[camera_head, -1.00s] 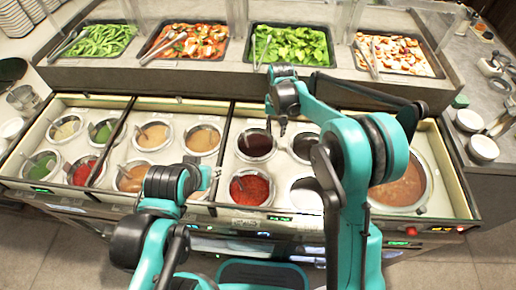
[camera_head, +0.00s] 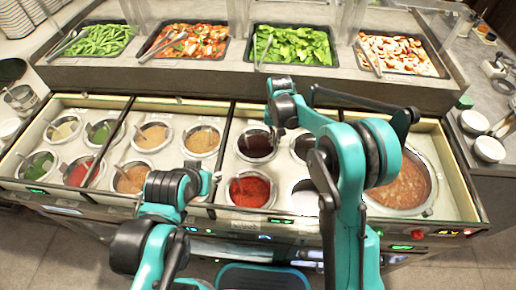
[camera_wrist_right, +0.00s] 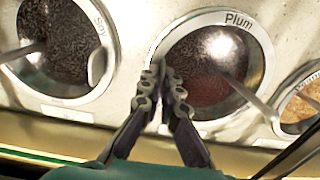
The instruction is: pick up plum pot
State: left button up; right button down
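The plum pot (camera_head: 257,145) is a round steel pot of dark sauce in the counter's third bay. In the right wrist view its rim reads "Plum" (camera_wrist_right: 257,40), and a spoon handle leans out over it. My right gripper (camera_wrist_right: 162,85) has its two fingers close together, one on each side of the pot's rim, apparently pinching it. In the head view the right gripper (camera_head: 276,138) is at the right side of this pot, which sits in its well. My left gripper (camera_head: 205,182) hovers over the front of the second bay, its fingers unclear.
A dark soy pot (camera_wrist_right: 62,45) is beside the plum pot, with a red sauce pot (camera_head: 250,188) in front. Tan pots (camera_head: 202,140) sit left across a divider. A large soup pot (camera_head: 402,185) is at the right. Food trays (camera_head: 290,45) line the back.

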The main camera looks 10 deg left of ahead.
pick_arm(q)
notch_tip(320, 180, up, 6)
jog(key=p, duration=0.6)
pick_arm(e)
notch_tip(320, 180, up, 18)
jog(key=shift+r, duration=0.1)
pick_arm(q)
jog(key=shift+r+p, duration=0.8)
pick_arm(e)
notch_tip(320, 180, up, 2)
jog(key=shift+w+d, duration=0.1)
jog(key=shift+d, duration=0.1)
